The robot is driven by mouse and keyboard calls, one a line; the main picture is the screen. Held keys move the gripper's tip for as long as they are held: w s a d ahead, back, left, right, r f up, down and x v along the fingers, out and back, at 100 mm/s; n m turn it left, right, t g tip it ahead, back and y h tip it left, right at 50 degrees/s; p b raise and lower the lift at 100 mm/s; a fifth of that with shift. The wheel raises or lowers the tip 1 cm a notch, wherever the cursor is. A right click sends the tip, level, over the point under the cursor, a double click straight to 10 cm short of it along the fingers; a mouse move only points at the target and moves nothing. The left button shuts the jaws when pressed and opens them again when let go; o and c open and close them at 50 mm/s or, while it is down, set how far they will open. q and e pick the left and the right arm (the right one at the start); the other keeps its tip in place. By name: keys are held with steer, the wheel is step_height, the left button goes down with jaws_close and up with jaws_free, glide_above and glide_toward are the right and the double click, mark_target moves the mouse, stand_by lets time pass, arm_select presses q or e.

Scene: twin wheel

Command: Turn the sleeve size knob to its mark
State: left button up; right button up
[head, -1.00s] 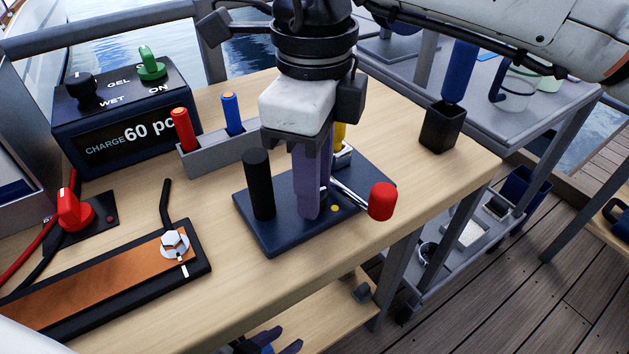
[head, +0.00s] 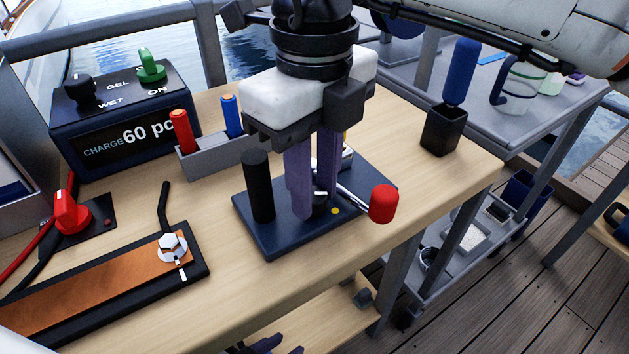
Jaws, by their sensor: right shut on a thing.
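The sleeve size knob (head: 320,197) is a small dark knob with a white pointer line on top. It sits on the dark blue base plate (head: 281,238), which also carries a black post (head: 258,186) and a red-tipped lever (head: 383,203). A yellow dot (head: 334,211) lies on the plate just right of the knob; the pointer does not clearly aim at it. My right gripper (head: 313,204) points down from above, its purple fingers shut on the knob and partly hiding it. My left gripper (head: 282,345) shows only as purple finger parts at the bottom edge, below the table; its opening is unclear.
A grey holder (head: 212,155) with a red and a blue cylinder stands behind the plate. A charger box (head: 125,130) and a red switch (head: 72,212) are left. A copper strip tray (head: 100,290) lies front left. A black cup (head: 443,130) stands right.

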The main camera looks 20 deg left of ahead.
mark_target(314, 195)
steer(key=o, duration=0.7)
arm_select(q)
steer(key=shift+w, duration=0.1)
arm_select(e)
steer(key=shift+o, duration=0.3)
arm_select(q)
steer(key=shift+w+r, duration=0.1)
arm_select(e)
steer(key=shift+r, duration=0.1)
arm_select(q)
steer(key=shift+a+r+p, duration=0.15)
steer(key=shift+r+p, duration=0.15)
steer(key=shift+p, duration=0.75)
arm_select(e)
step_height(314, 195, up, 10)
arm_select(q)
steer(key=shift+s+f, duration=0.1)
steer(key=shift+s, duration=0.1)
arm_select(e)
steer(key=shift+s, duration=0.1)
